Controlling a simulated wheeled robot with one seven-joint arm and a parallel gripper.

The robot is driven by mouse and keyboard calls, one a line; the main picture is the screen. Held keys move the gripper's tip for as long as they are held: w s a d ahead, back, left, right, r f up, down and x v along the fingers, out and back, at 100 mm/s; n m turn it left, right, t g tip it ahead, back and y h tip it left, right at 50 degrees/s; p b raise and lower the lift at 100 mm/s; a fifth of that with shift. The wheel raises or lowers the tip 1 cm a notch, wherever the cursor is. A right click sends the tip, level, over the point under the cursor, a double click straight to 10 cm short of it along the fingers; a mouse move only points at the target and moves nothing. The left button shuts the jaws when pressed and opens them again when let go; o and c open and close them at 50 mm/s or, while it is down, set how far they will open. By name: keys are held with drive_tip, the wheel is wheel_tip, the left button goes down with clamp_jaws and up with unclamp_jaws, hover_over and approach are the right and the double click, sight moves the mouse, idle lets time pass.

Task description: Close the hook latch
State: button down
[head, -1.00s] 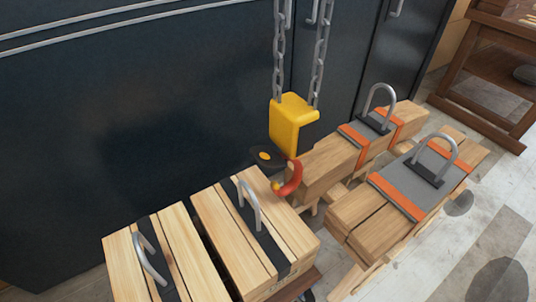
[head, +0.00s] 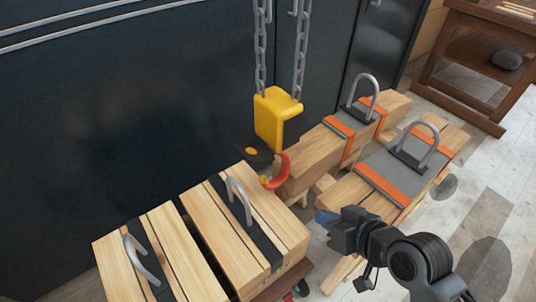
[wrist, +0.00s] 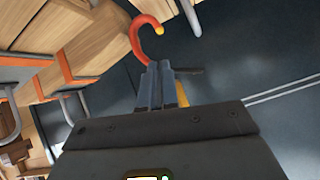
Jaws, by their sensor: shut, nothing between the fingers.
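A red hook (head: 278,171) hangs under a yellow block (head: 277,118) on two chains, beside the end of a wooden beam. A dark flat piece with a yellow dot (head: 252,153), which looks like the latch, sticks out to the left above the hook. I cannot tell its exact position against the hook tip. My gripper (head: 325,217) is shut and empty, to the right of the hook and lower in the head view. In the wrist view the shut fingers (wrist: 163,68) point toward the hook (wrist: 147,38), whose yellow tip shows. They partly cover the yellow block.
Wooden crates with metal handles (head: 238,202) stand at the front left. Strapped timber bundles (head: 402,160) with grey pads and metal loops lie to the right. A dark wall (head: 130,110) is behind. A brown shelf (head: 470,65) stands at the far right. Pale floor is open at right.

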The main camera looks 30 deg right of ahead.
drive_tip(key=w+r+g+y, duration=0.15)
drive_tip(key=w+r, duration=0.25)
drive_tip(key=w, duration=0.5)
drive_tip(key=n+y, duration=0.2)
approach(257, 158)
drive_tip(key=shift+g, duration=0.25)
drive_tip(key=p+x, duration=0.1)
drive_tip(key=x, duration=0.4)
drive_tip(key=shift+w+f, duration=0.15)
drive_tip(key=shift+w, duration=0.2)
